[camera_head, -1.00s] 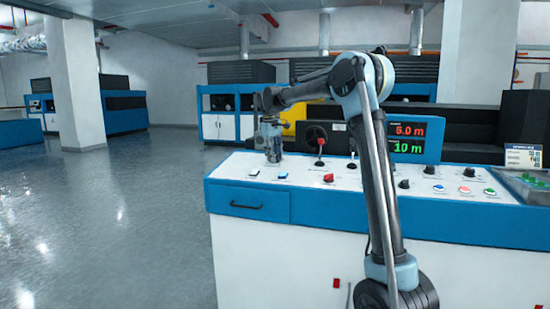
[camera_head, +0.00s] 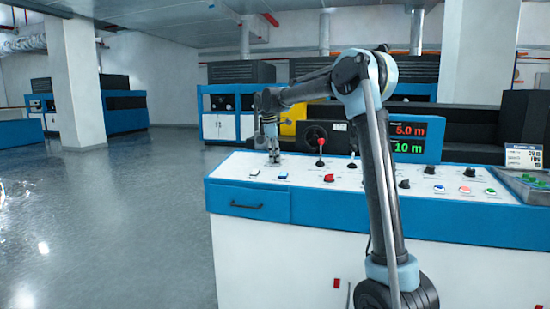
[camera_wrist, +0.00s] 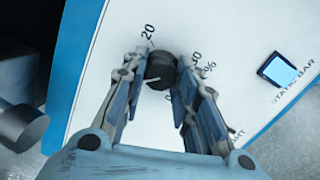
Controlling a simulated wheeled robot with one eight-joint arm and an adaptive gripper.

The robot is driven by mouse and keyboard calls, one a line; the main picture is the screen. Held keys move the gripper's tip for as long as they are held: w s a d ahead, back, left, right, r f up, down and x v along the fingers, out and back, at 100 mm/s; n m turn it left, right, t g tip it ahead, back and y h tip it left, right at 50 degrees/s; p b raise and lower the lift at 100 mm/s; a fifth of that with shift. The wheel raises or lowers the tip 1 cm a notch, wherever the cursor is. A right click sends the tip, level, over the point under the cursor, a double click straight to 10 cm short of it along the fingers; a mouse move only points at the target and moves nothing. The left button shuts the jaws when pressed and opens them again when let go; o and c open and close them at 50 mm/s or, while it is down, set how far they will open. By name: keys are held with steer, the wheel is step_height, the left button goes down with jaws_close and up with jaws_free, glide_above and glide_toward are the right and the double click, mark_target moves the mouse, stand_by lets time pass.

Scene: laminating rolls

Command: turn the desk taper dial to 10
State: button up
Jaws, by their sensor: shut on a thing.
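The desk taper dial is a round black knob (camera_wrist: 161,66) on the white desk panel in the wrist view. In the head view my gripper (camera_head: 272,157) points down at the desk's back left, hiding the dial.
The white-topped blue desk (camera_head: 247,203) carries a red-knobbed lever (camera_head: 321,143), a red switch (camera_head: 329,177), black knobs and several buttons. A lit blue square button (camera_wrist: 279,71) lies right of the dial. A display (camera_head: 409,138) reads 5.0 m and 10 m.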

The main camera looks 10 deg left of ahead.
steer(key=shift+w+d+n, duration=0.1)
steer(key=shift+n, duration=0.2)
steer(key=o, duration=1.1)
steer(key=shift+c, duration=0.2)
steer(key=shift+r, duration=0.1)
steer(key=shift+r, duration=0.2)
steer(key=v, duration=1.1)
steer(key=shift+r, duration=0.15)
